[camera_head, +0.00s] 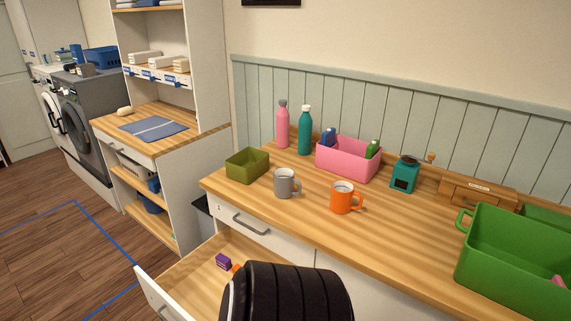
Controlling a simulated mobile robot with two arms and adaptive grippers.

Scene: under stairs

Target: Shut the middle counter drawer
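The counter drawer below the top one stands pulled out, its white front (160,296) toward the lower left and its wooden floor (200,288) showing. A small purple box (223,261) lies inside, with a bit of something orange beside it. The closed top drawer (262,232) with a grey handle is above it. A black ribbed part of my own arm covers the right part of the open drawer. I cannot see either gripper, and the drawers lower down are hidden.
The wooden counter top (290,222) holds a grey mug (286,184), an orange mug (342,199), a pink bin (348,160), an olive box (247,165) and a large green crate (510,262). Two bottles stand near the wall. Wooden floor (60,240) with blue lines is free at left.

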